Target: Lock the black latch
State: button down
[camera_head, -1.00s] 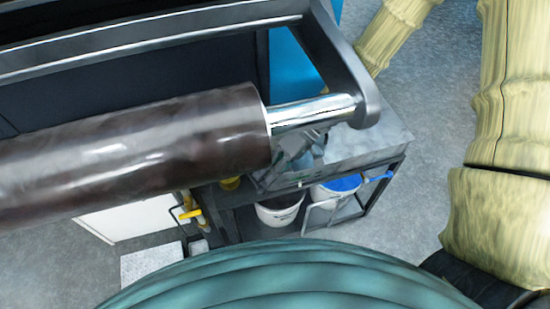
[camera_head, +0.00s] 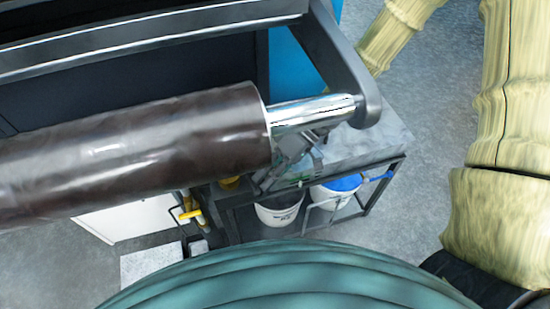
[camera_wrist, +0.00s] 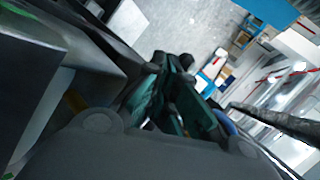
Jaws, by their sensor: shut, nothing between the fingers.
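A large dark brown glossy roll (camera_head: 140,150) lies across the left half of the head view, with a shiny metal shaft (camera_head: 310,113) at its right end. The shaft end meets a dark machine arm (camera_head: 345,65). Below the shaft is a grey mechanism (camera_head: 290,155) that is partly hidden. I cannot pick out the black latch for certain in either view. My gripper (camera_wrist: 178,64) shows in the wrist view as dark green and black fingers close together, shut with nothing held. I cannot make it out in the head view. Its contact with the machine cannot be told.
A yellow handle (camera_head: 190,214) is at the lower left. Dark machine surfaces (camera_wrist: 85,65) fill the wrist view's left.

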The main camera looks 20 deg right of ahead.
jog(key=shift+s+a+f, duration=0.1)
jog(key=shift+s+a, duration=0.35)
jog(key=shift+s, duration=0.3)
dwell(1.2)
jog(key=shift+w, duration=0.1)
jog(key=w+d+r+p, duration=0.1)
jog(key=w+d+p, duration=0.2)
jog(key=w+d, duration=0.3)
jog(key=shift+w+d+p, duration=0.25)
jog(key=shift+w+p, duration=0.15)
jog(key=shift+w, duration=1.9)
jog(key=shift+w+r, duration=0.1)
dwell(0.5)
jog(key=shift+w+d+r+p, duration=0.1)
jog(key=shift+w+d+p, duration=0.05)
jog(key=shift+w+d, duration=0.4)
jog(key=shift+w+d+r+p, duration=0.1)
jog(key=shift+w+d, duration=0.2)
jog(key=shift+w, duration=0.5)
jog(key=shift+w+d+r+p, duration=0.1)
jog(key=shift+w+d+p, duration=0.05)
jog(key=shift+w+d, duration=0.4)
jog(key=shift+w+a, duration=0.1)
